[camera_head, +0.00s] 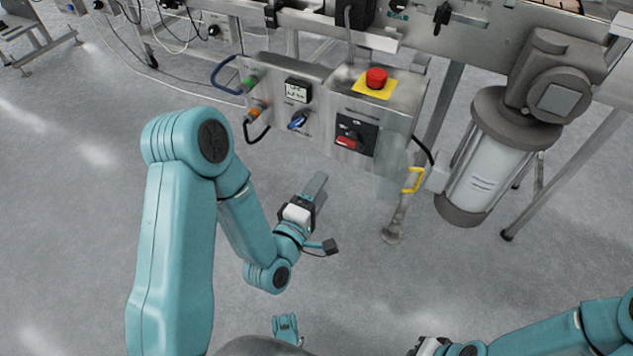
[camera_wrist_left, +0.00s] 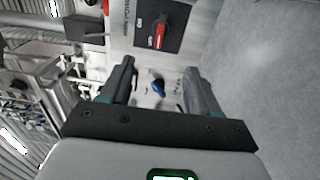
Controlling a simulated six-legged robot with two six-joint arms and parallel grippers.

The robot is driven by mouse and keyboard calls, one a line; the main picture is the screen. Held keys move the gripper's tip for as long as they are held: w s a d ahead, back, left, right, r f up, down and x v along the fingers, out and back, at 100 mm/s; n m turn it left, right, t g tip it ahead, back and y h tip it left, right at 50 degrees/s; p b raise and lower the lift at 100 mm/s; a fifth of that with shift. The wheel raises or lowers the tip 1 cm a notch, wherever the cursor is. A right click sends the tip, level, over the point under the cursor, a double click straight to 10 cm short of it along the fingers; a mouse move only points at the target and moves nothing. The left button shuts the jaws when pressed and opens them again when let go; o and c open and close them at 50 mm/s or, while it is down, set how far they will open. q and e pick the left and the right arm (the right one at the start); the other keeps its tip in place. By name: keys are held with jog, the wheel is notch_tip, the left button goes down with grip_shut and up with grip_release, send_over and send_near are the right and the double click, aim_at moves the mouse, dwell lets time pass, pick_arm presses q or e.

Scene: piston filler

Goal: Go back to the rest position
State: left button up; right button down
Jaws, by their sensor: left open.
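My left gripper (camera_head: 316,186) hangs in free air in front of the piston filler's control box and is apart from it. In the left wrist view its two fingers (camera_wrist_left: 158,75) stand apart with nothing between them. Past the fingers is the blue knob (camera_wrist_left: 158,88), and above it the red-handled switch (camera_wrist_left: 160,36). In the head view the control box carries a red emergency button (camera_head: 376,78), the red-handled switch (camera_head: 348,141) and the blue knob (camera_head: 298,121). My right gripper (camera_head: 430,346) shows only in part at the bottom edge; its fingertips are hidden.
A grey motor with a cylinder (camera_head: 490,165) hangs at the right of the machine. A yellow handle (camera_head: 412,180) sits below the box. Cables (camera_head: 180,85) run at the upper left. The grey floor (camera_head: 70,230) at left is clear.

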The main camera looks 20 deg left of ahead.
pick_arm(q)
jog(key=shift+s, duration=0.35)
pick_arm(e)
jog(key=shift+s+a+r, duration=0.1)
jog(key=shift+s+r, duration=0.25)
jog(key=shift+r, duration=0.2)
